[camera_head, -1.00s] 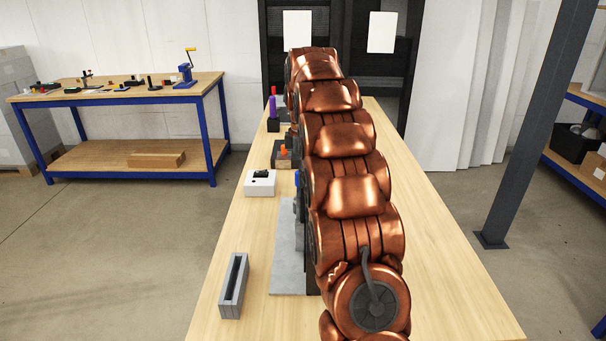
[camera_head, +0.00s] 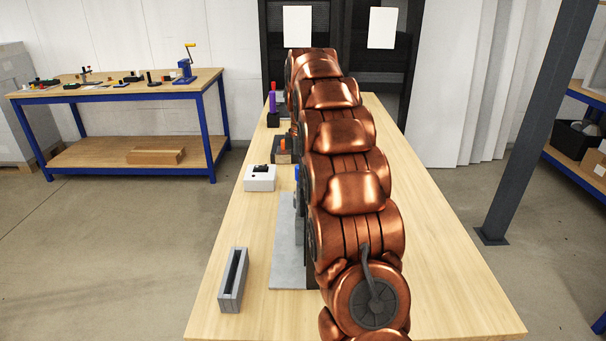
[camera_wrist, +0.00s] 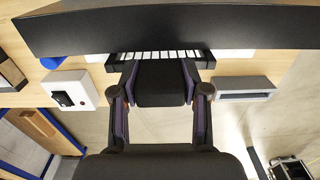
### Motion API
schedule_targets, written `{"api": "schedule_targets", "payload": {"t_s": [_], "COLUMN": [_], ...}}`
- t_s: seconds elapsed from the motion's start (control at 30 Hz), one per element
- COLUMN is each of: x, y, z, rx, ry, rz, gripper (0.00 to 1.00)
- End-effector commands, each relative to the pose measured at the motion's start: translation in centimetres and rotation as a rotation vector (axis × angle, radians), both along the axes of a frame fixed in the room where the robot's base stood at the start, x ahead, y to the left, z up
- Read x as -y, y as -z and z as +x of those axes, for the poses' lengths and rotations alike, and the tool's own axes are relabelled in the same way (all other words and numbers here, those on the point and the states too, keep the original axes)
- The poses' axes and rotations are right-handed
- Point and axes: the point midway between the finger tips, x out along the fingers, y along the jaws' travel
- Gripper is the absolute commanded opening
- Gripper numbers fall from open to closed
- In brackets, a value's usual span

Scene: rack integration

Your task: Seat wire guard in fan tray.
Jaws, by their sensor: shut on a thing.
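In the wrist view my gripper (camera_wrist: 160,104) is shut on a black block-like piece, which I take to be part of the wire guard (camera_wrist: 160,85). Just beyond it is a black comb-like strip with pale gaps; I cannot tell whether it belongs to the guard. A long dark bar (camera_wrist: 160,30), probably the fan tray, crosses the top of the view and overlaps the strip's far edge. I cannot tell whether the guard touches the tray or is seated. In the head view my copper arm hides my gripper, the guard and most of the work spot.
A grey plate (camera_head: 285,262) lies beside my arm on the wooden bench (camera_head: 440,255). A grey slotted block (camera_head: 233,280) stands front left. A white box with a black switch (camera_head: 260,180) and small fixtures stand farther back. The bench's right side is clear.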

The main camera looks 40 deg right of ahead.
Motion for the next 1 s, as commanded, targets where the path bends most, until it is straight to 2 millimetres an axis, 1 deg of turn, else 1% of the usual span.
{"api": "schedule_targets", "payload": {"t_s": [0.77,0.8,1.0], "x": [0.0,0.0,0.0], "y": [1.6,1.5,1.5], "z": [0.0,0.0,0.0], "rx": [-0.001,-0.001,0.000], "ry": [0.000,0.000,0.000], "rz": [0.001,0.001,0.000], "gripper": [0.07,0.48,0.69]}}
